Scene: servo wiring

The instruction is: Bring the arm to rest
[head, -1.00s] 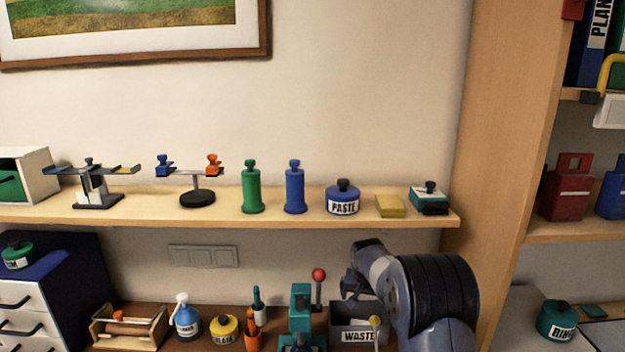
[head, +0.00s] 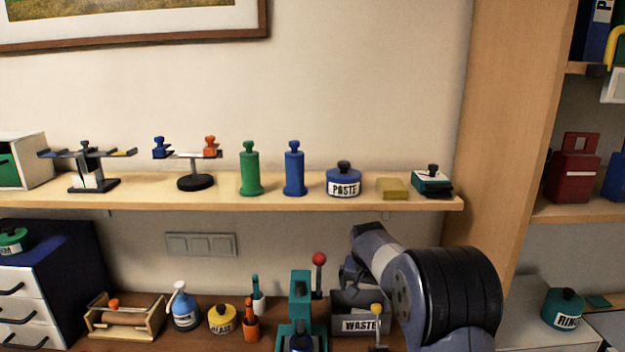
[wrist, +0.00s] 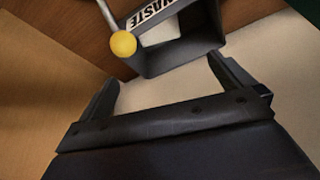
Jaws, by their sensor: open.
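My arm rises at the lower right of the head view, in front of the wooden upright. My gripper shows in the wrist view (wrist: 160,85) with its two dark fingers wide apart and nothing between them. In the head view the gripper is mostly hidden behind my own arm. The grey waste bin (head: 352,325) stands on the desk just left of my arm. In the wrist view the bin (wrist: 185,58) lies beyond the fingers, with something pale inside it.
A yellow-topped stick (head: 377,311) stands in front of the bin; its ball (wrist: 123,44) is close to the fingers in the wrist view. A teal press (head: 300,300) and red-knobbed lever (head: 319,260) are left of the bin. The loaded shelf (head: 225,193) runs above.

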